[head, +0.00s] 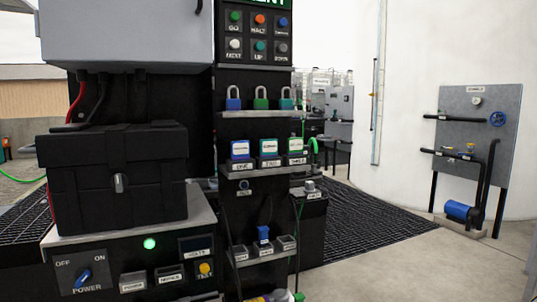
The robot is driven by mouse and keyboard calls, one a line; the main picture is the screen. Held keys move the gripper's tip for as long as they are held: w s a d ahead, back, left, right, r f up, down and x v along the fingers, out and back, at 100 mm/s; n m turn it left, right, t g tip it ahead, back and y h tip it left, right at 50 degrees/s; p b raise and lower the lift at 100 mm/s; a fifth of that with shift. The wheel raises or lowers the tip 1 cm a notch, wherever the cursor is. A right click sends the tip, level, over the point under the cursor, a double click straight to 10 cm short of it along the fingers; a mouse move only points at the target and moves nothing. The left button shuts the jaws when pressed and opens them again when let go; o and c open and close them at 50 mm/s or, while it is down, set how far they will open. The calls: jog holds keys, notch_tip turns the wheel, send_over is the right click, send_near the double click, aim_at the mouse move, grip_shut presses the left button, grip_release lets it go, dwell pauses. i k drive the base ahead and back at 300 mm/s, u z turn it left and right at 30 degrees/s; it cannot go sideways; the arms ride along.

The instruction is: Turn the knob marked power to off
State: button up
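The power knob (82,279) is a small blue knob on a dark plate at the lower left of the head view. The word POWER is printed under it, OFF is at its upper left and ON at its upper right. The knob appears tilted to the upper right, toward ON. A green lamp (150,244) on the same grey-topped panel is lit. My gripper is not in view.
A black case (118,175) stands on the panel's top (62,238), above the knob. A yellow button (205,269) and labelled blocks lie to the right. A black rack (255,205) with padlocks stands beside it. Open floor (400,262) is at the right.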

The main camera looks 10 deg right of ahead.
aim_at(83, 276)
jog(key=u, duration=1.3)
